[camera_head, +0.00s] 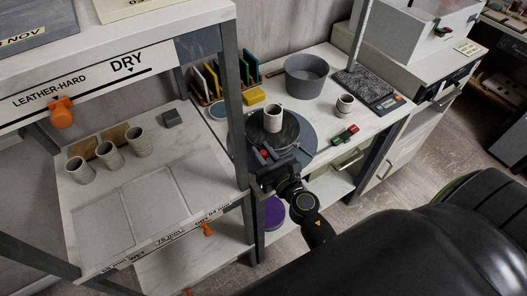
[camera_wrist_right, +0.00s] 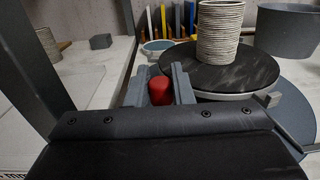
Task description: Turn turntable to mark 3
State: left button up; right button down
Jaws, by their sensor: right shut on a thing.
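The turntable (camera_head: 290,134) has a dark round top with a ribbed clay cup (camera_head: 273,118) standing upright on it. In the right wrist view the dark top (camera_wrist_right: 225,72) and the cup (camera_wrist_right: 217,30) show close up, above a wider blue-grey disc (camera_wrist_right: 292,112). My right gripper (camera_head: 265,155) is at the near left edge of the turntable. It is shut on a red knob (camera_wrist_right: 159,91), which stands between its two grey fingers. No numbered mark can be read. My left gripper is not in view.
A grey basin (camera_head: 306,76), a small cup (camera_head: 345,105), a scale (camera_head: 388,103) and a red-and-green switch box (camera_head: 345,134) stand on the same table. A shelf post (camera_head: 233,110) rises close left of my gripper. Several cups stand on the left shelf.

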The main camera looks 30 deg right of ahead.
jog(key=c, duration=1.3)
grip_release()
jog(key=shift+s+f, duration=0.1)
jog(key=shift+s, duration=0.4)
jog(key=s+b, duration=0.7)
jog(key=s, duration=0.9)
jog(key=shift+s+d+b, duration=0.2)
jog(key=shift+d+b, duration=0.1)
jog(key=shift+d, duration=0.05)
